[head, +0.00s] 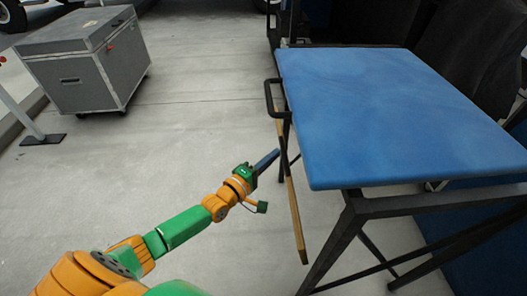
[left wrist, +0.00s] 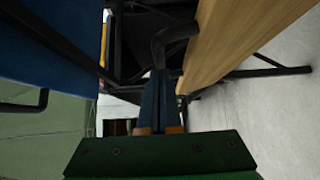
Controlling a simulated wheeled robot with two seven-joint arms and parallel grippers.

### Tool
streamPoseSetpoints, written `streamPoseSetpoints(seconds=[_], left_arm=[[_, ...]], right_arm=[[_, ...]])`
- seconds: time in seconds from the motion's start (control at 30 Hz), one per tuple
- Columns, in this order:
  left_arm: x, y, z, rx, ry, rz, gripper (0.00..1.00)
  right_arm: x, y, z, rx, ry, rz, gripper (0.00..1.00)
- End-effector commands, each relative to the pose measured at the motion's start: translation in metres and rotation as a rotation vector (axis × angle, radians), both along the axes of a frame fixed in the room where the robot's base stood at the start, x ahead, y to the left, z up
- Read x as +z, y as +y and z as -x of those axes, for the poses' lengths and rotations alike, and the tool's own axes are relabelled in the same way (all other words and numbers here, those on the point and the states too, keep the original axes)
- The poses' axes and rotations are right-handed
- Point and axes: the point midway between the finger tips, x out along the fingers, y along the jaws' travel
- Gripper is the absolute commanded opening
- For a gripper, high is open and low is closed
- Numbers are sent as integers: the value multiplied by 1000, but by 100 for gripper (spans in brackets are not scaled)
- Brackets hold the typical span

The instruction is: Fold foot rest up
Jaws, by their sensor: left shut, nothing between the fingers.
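A chair with a padded blue seat (head: 400,100) on black legs fills the right of the head view. A wooden board (head: 292,190), apparently the foot rest, hangs by the seat's left side, seen nearly edge-on. In the left wrist view the board (left wrist: 245,40) slants along the upper right. A bent black metal bar (left wrist: 175,38) lies just ahead of the fingers. My left gripper (head: 274,155) is shut and empty, its tips close to the board's left side; contact cannot be told. Its blue fingers (left wrist: 160,75) show together in the wrist view. My right gripper is out of view.
A grey case (head: 85,60) stands on the floor at the upper left. Black chair legs and braces (head: 345,240) cross below the seat. A black bracket (head: 268,97) sticks out from the seat's left edge. The concrete floor (head: 190,120) left of the chair is clear.

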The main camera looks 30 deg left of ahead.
Motion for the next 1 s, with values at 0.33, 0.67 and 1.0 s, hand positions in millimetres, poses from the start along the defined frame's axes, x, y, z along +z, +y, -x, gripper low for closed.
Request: streamPoseSetpoints(seconds=[0.33,0.67,1.0], left_arm=[[14,-20,-12,0,51,-81,0],[14,-26,-16,0,50,-80,0],[14,-26,-16,-1,48,-79,0]], right_arm=[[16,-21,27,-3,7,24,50],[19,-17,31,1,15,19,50],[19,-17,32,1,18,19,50]])
